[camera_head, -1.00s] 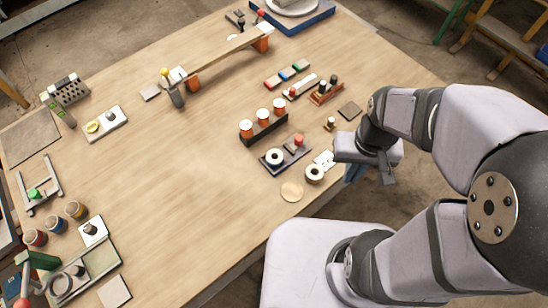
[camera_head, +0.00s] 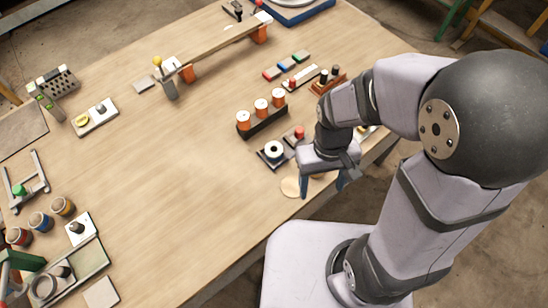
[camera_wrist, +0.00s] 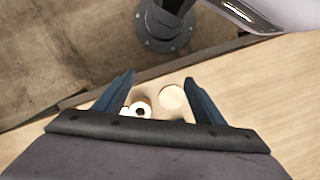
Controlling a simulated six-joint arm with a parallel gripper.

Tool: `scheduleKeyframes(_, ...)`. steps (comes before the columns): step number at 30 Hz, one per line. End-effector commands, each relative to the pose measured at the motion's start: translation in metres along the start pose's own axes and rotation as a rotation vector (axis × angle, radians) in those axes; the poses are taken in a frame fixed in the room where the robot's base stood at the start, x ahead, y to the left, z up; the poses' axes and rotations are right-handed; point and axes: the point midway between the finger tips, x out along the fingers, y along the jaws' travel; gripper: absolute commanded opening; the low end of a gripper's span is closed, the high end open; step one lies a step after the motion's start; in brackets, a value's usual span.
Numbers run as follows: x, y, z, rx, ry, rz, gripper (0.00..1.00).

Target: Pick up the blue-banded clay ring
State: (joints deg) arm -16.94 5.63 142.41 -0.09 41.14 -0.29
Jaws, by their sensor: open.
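The blue-banded clay ring (camera_head: 40,222) stands upright at the left of the table in the head view. It is in the middle of a short slanted row, between a red-banded ring (camera_head: 18,237) and a yellow-brown-banded ring (camera_head: 62,206). My gripper (camera_head: 322,186) is far to the right of it, over the near right edge of the table. In the wrist view the open fingers (camera_wrist: 160,80) point down toward the table edge, and the blue-banded ring is not in that view.
A pale round disc (camera_head: 291,187) and a white spool on a dark base (camera_head: 273,150) are close to my gripper. A rack of orange-and-white spools (camera_head: 262,113) is behind. A tray with a ring (camera_head: 75,262) stands near the clay rings. The table's middle is clear.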

Motion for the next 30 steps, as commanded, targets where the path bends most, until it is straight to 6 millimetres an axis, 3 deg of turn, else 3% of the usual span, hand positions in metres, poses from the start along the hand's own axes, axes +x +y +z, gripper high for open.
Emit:
scheduleKeyframes(1, 0.024, -0.012, -0.017, -0.052, -0.009, 0.009, 0.64)
scheduleKeyframes(6, 0.048, -0.049, -0.077, -0.249, 0.008, 0.027, 0.64)
scheduleKeyframes(11, 0.042, -0.069, -0.122, -0.586, 0.047, 0.038, 0.64)
scheduleKeyframes(15, 0.026, -0.076, -0.152, -0.881, 0.089, 0.056, 0.64)
scheduleKeyframes(22, -0.003, -0.083, -0.186, -1.396, 0.145, 0.119, 0.64)
scheduleKeyframes(30, -0.011, -0.084, -0.189, -1.983, 0.113, 0.169, 0.64)
